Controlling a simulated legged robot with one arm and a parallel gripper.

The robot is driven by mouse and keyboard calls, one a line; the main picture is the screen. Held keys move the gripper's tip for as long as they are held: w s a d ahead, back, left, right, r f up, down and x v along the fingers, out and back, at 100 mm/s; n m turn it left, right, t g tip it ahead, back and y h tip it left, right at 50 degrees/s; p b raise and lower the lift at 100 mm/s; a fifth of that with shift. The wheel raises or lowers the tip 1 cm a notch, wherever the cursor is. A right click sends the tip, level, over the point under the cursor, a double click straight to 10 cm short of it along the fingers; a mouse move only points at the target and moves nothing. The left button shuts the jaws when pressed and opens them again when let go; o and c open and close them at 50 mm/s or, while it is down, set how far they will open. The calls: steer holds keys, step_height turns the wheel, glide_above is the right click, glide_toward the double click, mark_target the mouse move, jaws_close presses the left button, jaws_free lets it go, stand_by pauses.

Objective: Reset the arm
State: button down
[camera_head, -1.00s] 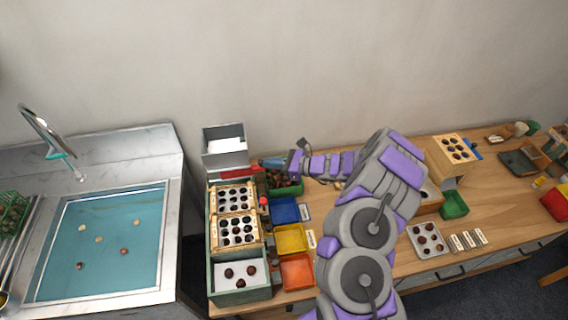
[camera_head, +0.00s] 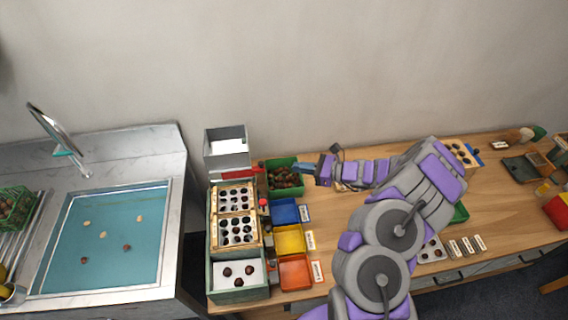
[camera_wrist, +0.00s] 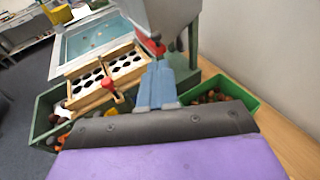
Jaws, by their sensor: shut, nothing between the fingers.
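My gripper (camera_head: 306,169) is at the end of my purple and grey arm, above the table near the right edge of the green bin of chestnuts (camera_head: 284,162). In the wrist view, the blue-grey fingers of my gripper (camera_wrist: 158,84) are together with nothing between them. They point toward the sorting machine with its grey hopper (camera_head: 226,150) and wooden hole trays (camera_head: 236,230). The green bin also shows in the wrist view (camera_wrist: 250,98), partly hidden behind my gripper.
Blue (camera_head: 284,213), yellow (camera_head: 290,240) and orange (camera_head: 295,272) trays sit right of the machine. A sink (camera_head: 100,240) is at the left. My arm covers part of the table's middle. Bare table (camera_head: 490,210) shows at the right.

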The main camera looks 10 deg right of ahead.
steer(key=shift+s+d+r, duration=0.25)
steer(key=shift+s+d, duration=0.25)
steer(key=shift+s, duration=0.05)
steer(key=shift+s+d+r, duration=0.2)
steer(key=shift+s+d, duration=0.3)
steer(key=shift+d, duration=0.1)
